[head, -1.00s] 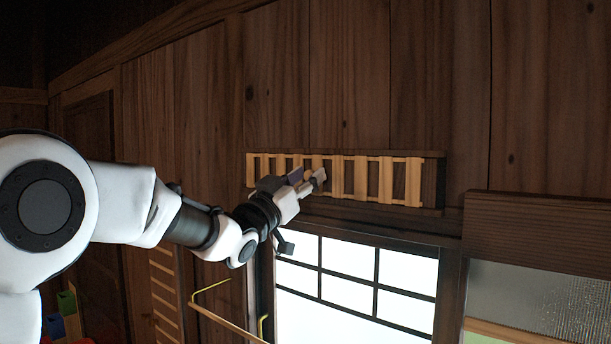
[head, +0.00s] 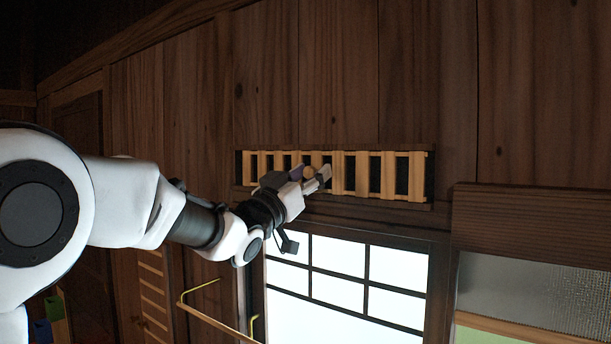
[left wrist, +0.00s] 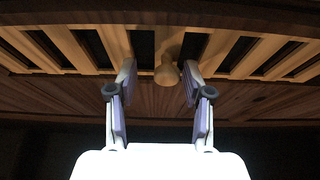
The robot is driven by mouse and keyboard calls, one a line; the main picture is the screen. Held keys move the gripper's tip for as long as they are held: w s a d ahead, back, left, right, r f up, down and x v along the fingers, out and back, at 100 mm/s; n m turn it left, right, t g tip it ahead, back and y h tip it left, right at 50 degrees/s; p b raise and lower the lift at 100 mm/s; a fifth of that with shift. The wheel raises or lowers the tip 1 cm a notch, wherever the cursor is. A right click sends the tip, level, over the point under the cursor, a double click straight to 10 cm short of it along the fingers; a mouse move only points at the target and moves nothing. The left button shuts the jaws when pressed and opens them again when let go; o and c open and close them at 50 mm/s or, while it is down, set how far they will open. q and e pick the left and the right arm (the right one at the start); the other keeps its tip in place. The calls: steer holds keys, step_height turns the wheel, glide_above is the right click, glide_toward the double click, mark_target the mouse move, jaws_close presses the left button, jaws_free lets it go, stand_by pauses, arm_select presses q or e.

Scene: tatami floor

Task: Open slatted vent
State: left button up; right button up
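The slatted vent (head: 352,174) is a row of light wooden slats in a dark frame high on the wall, above the window. Black gaps show between the slats. A round wooden knob (left wrist: 167,73) stands out from the slatted panel; it also shows in the head view (head: 308,172). My left gripper (head: 318,177) is at the vent, with its fingers apart on either side of the knob. In the left wrist view, the right-hand finger is close against the knob, touching or nearly so; a clear gap lies between the knob and the left-hand finger. My right gripper is not in view.
A bright paned window (head: 345,280) lies below the vent. A brass-coloured rail (head: 215,318) juts out at its lower left, below my arm. A textured glass panel (head: 510,290) stands at the right. The plank wall above the vent is clear.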

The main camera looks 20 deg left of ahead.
arm_select(q)
steer(key=v, duration=1.2)
steer(key=shift+w+d+f, duration=0.1)
steer(key=shift+w, duration=0.05)
